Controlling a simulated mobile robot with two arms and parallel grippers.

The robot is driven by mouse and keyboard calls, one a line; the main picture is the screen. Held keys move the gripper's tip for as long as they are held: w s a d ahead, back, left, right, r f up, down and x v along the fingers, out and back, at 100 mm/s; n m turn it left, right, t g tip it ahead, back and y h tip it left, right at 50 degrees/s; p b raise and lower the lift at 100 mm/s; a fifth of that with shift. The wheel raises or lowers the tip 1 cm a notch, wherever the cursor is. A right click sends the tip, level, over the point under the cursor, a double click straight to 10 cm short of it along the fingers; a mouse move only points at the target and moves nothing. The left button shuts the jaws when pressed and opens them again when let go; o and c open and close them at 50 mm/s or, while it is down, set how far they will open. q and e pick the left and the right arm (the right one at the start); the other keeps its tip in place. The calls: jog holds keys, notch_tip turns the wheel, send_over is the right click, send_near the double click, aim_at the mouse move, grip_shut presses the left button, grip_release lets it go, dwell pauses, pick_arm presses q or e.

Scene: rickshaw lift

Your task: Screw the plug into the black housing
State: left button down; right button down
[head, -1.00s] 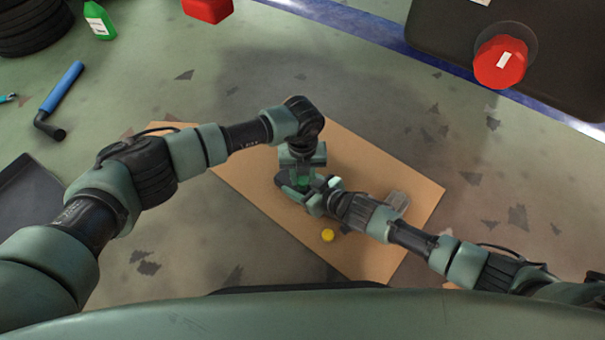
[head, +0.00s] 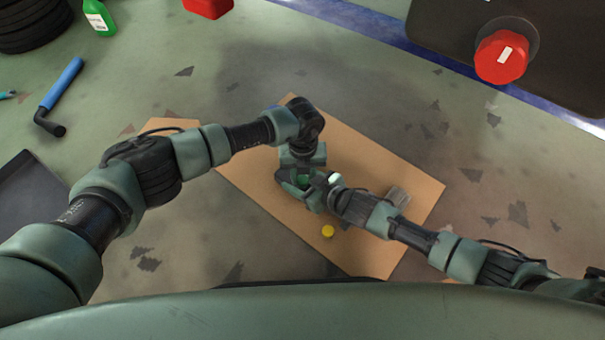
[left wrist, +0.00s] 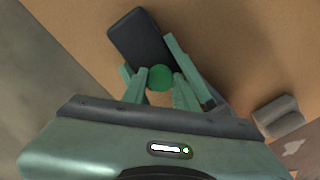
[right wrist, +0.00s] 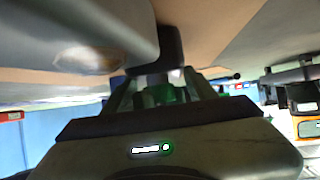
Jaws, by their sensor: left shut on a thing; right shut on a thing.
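The black housing (left wrist: 143,38) is a dark block above the cardboard, partly hidden under the fingers in the left wrist view. A round green plug (left wrist: 160,78) sits between the fingertips of my left gripper (left wrist: 158,84), which is shut on it from above. It lies over the housing; the thread and how deep it sits are hidden. My right gripper (right wrist: 165,92) comes in from the side, shut on the housing, whose dark end (right wrist: 172,45) shows beyond its fingers. In the head view, my left gripper (head: 301,176) and right gripper (head: 322,188) meet closely.
A cardboard sheet (head: 385,165) lies on the stained floor. A yellow cap (head: 328,231) and a grey block (head: 398,196) rest on it near my right gripper. A blue-handled tool (head: 62,85), a green bottle (head: 98,17) and a red-capped dark case (head: 440,30) are farther off.

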pick_arm(q)
jog(key=shift+f, duration=0.4)
pick_arm(e)
jog(key=shift+s+d+f, duration=0.15)
jog(key=shift+f, duration=0.1)
